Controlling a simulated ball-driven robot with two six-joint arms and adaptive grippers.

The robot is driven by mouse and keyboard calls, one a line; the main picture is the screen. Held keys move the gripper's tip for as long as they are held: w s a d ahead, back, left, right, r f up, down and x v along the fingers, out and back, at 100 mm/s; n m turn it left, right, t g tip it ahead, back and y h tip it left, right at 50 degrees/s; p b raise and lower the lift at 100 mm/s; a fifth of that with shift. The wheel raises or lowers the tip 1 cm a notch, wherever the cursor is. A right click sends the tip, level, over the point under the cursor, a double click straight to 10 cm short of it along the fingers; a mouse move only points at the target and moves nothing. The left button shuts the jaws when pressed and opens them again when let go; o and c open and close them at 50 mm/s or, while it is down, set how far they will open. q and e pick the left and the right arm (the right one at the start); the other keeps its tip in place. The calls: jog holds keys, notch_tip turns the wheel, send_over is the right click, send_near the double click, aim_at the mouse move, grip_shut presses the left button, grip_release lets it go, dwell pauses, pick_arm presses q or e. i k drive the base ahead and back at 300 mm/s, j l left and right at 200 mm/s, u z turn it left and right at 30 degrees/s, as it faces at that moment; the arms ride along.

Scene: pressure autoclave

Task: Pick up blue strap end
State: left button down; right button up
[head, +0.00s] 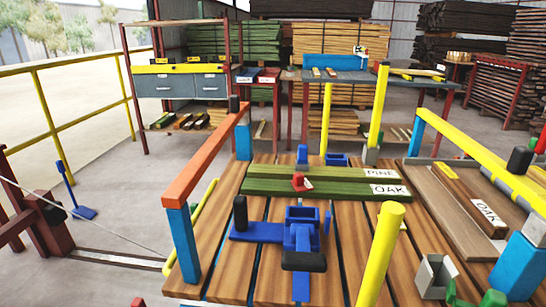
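A blue ratchet-like device (302,236) with a black handle sits at the middle of the slatted wooden deck. A flat blue strip (258,232) runs left from it, with an upright black grip (240,213) near its outer end. Another short blue strip (301,288) extends toward me below the black handle. Either strip could be the blue strap end; I cannot tell which. Both lie on or close to the deck, partly hidden by the device. I see neither of my grippers in the head view, and nothing is seen holding the strips.
Green boards labelled PINE and OAK (345,190) lie behind the device, with a small red piece (302,182) on them. A yellow post (381,255) stands close on the right. An orange rail (208,152) bounds the left. A tray (440,217) with an OAK-labelled board lies right.

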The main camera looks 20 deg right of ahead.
aim_at(303, 148)
jog(key=i+j+z, duration=0.2)
jog(key=j, duration=0.25)
jog(key=i+j+z, duration=0.2)
jog(key=j, duration=0.25)
jog(key=j+z, duration=0.2)
jog(key=j, duration=0.25)
jog(key=j+z, duration=0.15)
jog(key=j, duration=0.3)
jog(key=i+j+z, duration=0.15)
jog(key=j+z, duration=0.15)
jog(key=j, duration=0.45)
jog(key=j+z, duration=0.35)
jog(key=j, duration=0.4)
jog(key=i+j+z, duration=0.45)
jog(key=j, duration=0.35)
jog(key=i+j+z, duration=0.6)
jog(key=i+j, duration=0.15)
jog(key=j, duration=0.2)
jog(key=i+j+z, duration=0.2)
jog(key=j, duration=0.25)
jog(key=i+j+z, duration=0.2)
jog(key=j, duration=0.2)
jog(key=i+j+z, duration=0.15)
jog(key=j, duration=0.35)
jog(key=i+j+z, duration=0.2)
jog(key=j, duration=0.25)
jog(key=i+j+z, duration=0.2)
jog(key=j, duration=0.3)
jog(key=j+z, duration=0.2)
jog(key=j, duration=0.3)
